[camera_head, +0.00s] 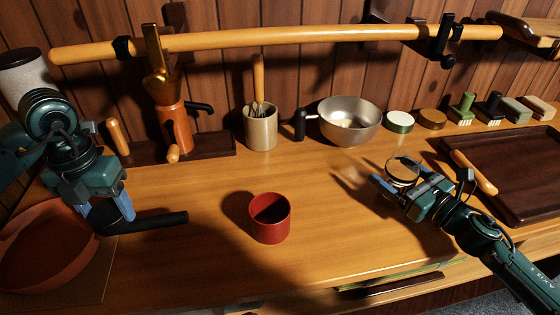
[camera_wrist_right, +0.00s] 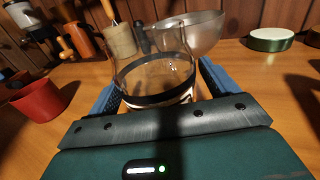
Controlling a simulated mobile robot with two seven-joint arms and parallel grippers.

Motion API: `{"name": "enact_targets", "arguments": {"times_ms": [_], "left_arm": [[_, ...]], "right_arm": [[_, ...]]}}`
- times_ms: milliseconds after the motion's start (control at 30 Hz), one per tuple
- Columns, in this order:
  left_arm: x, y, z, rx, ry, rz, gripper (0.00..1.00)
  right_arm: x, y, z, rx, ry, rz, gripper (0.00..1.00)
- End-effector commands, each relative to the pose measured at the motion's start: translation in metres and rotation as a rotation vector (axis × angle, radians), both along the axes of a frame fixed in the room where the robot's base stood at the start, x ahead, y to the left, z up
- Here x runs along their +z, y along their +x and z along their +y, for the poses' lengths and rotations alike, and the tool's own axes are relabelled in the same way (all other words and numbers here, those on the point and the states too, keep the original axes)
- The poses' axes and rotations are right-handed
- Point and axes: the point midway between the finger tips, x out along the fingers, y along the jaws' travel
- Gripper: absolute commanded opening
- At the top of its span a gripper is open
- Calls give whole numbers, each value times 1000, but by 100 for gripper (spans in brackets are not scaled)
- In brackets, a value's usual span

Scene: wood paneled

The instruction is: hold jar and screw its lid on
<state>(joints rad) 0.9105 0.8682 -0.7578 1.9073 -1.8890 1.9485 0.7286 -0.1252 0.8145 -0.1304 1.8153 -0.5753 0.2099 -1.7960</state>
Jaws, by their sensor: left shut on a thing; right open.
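A clear glass jar (camera_head: 402,172) with a dark band stands on the right of the counter, and no lid shows on it. It also shows in the right wrist view (camera_wrist_right: 155,78). My right gripper (camera_head: 402,186) is open, with its fingers on either side of the jar. Two low round pieces stand behind it, one green and white (camera_head: 399,122) and one brown (camera_head: 433,119); I cannot tell which is the lid. My left gripper (camera_head: 108,210) is shut on the black handle (camera_head: 150,222) of an orange pan (camera_head: 40,250) at the far left.
A red cup (camera_head: 270,218) stands front centre. A metal saucepan (camera_head: 350,121), a utensil crock (camera_head: 261,128) and an orange grinder (camera_head: 172,125) line the back. A dark tray (camera_head: 510,175) lies at right. The counter between cup and jar is clear.

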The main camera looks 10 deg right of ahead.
Motion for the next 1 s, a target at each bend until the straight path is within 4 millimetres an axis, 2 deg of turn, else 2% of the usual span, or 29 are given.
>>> {"name": "enact_targets", "arguments": {"times_ms": [433,1000], "left_arm": [[1,0,0,0,0,0,41],[1,0,0,0,0,0,41]], "right_arm": [[0,5,3,0,1,0,86],[0,4,3,0,1,0,40]]}}
